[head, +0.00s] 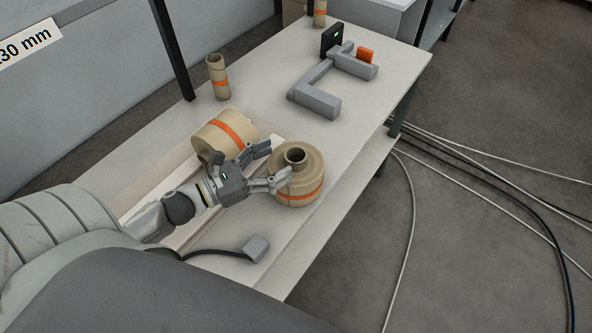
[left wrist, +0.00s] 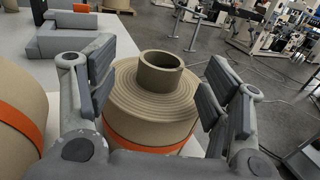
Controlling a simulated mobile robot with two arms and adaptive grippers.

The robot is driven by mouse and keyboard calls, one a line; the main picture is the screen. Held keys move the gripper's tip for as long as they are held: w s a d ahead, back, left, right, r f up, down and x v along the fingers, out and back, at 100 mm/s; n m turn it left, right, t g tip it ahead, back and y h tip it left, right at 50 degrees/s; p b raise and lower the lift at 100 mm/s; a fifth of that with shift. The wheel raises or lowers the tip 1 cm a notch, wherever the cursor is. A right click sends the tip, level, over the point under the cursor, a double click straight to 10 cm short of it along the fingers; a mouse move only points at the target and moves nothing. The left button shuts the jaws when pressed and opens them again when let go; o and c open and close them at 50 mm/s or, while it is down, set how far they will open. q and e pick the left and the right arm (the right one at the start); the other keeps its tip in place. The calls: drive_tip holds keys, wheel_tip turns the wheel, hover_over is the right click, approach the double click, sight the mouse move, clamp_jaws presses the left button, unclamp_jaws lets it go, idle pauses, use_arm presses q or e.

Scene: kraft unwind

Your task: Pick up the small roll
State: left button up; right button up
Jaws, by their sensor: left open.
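A tan paper roll (head: 308,182) with an orange band and a hollow core sticking up stands upright on the table. In the left wrist view this roll (left wrist: 150,105) sits between the fingers, with its top facing up. My left gripper (head: 274,165) is open at the side of the roll, one finger on each side. I cannot tell whether either finger touches it. A second tan roll (head: 216,137) with an orange band lies on its side to the left, behind the gripper; it shows at the left edge of the wrist view (left wrist: 22,110). My right gripper is not in view.
The light table (head: 262,88) holds a narrow tan tube (head: 217,78) with an orange band and a grey bracket (head: 315,100) with an orange block (head: 365,55). A grey box on a cable (head: 256,248) lies near the front. Cables (head: 480,180) run over the floor at right.

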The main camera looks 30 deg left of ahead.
sight(286, 159)
use_arm(q)
drive_tip(key=shift+w+d, duration=0.2)
drive_tip(key=shift+w, duration=0.35)
drive_tip(key=shift+w+d+p, duration=0.25)
drive_tip(key=shift+d+p, duration=0.05)
drive_tip(key=shift+p, duration=0.2)
drive_tip(key=x, duration=0.1)
drive_tip(key=p+x, duration=0.1)
drive_tip(key=x, duration=0.1)
drive_tip(key=shift+d+f, duration=0.15)
drive_tip(key=shift+f, duration=0.15)
drive_tip(key=shift+w+d+f, duration=0.2)
drive_tip(key=shift+w+d, duration=0.05)
drive_tip(key=shift+w, duration=0.1)
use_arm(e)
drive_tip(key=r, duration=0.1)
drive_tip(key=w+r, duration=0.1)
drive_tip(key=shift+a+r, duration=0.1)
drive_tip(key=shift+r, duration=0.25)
use_arm(q)
drive_tip(key=c, duration=0.5)
clamp_jaws()
drive_tip(key=shift+r, duration=0.15)
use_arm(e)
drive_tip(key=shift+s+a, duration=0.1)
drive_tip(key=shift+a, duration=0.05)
